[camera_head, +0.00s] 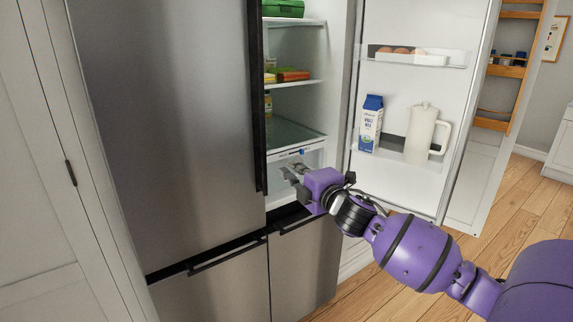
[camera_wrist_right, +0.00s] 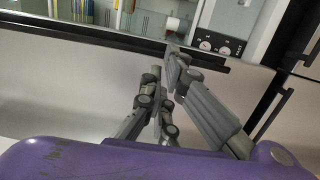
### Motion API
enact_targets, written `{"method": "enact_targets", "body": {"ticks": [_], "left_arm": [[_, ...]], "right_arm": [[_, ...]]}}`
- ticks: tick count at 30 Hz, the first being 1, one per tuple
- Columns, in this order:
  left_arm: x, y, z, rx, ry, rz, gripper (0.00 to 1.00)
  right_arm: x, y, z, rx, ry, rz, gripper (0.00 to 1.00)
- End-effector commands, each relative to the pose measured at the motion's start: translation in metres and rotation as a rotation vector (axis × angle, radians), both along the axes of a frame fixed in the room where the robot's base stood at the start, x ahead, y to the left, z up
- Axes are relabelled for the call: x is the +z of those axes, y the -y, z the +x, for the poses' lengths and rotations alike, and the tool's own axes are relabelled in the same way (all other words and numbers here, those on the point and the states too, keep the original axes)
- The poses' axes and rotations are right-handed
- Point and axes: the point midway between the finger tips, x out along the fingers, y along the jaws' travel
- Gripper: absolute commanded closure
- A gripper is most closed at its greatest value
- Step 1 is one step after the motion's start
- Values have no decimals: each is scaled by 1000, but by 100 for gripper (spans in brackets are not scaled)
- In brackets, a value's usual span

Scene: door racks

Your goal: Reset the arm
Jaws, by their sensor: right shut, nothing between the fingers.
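My right arm (camera_head: 415,250) is purple and reaches in from the lower right in the head view. My right gripper (camera_head: 290,172) is at the open right compartment of the fridge, in front of its lower part. In the right wrist view the gripper's fingers (camera_wrist_right: 168,75) are closed together with nothing between them. My left gripper is not in view.
The steel fridge (camera_head: 165,120) has its left door shut and its right door (camera_head: 415,85) swung open to the right. The door racks hold a milk carton (camera_head: 370,123), a white pitcher (camera_head: 422,132) and eggs (camera_head: 400,51). Wooden floor (camera_head: 510,200) lies clear at right.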

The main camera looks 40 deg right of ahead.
Motion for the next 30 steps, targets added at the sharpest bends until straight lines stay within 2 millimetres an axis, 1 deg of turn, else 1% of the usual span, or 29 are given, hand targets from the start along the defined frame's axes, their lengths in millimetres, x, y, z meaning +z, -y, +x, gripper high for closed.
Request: {"method": "enact_targets", "body": {"ticks": [3,9,11,13,14,15,17,18,20,21,23,24,26,27,29,30], "left_arm": [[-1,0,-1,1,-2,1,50],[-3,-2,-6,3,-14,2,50],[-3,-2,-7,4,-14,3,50],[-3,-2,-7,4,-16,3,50],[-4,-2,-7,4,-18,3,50],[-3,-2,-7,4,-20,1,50],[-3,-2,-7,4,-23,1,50],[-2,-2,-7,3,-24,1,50],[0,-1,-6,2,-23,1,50],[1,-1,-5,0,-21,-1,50],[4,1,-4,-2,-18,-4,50],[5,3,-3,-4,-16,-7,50],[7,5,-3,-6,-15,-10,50],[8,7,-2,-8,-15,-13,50],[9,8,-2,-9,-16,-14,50],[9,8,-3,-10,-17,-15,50]], "right_arm": [[0,0,-7,0,0,0,100],[1,0,-8,0,1,3,100],[1,0,-8,1,5,25,100],[-2,-5,-8,15,7,103,100],[-16,-13,-9,24,-4,168,100],[-37,-20,-14,28,-27,238,100],[-74,-29,-26,26,-70,338,100],[-101,-36,-37,20,-102,408,100],[-141,-48,-57,8,-152,510,100],[-167,-57,-71,-4,-184,578,100],[-204,-71,-95,-26,-232,676,100],[-227,-80,-112,-44,-262,740,100],[-261,-96,-140,-75,-308,835,100],[-282,-107,-160,-98,-337,897,100],[-311,-126,-191,-136,-379,990,100],[-328,-139,-212,-164,-404,1053,100]]}}
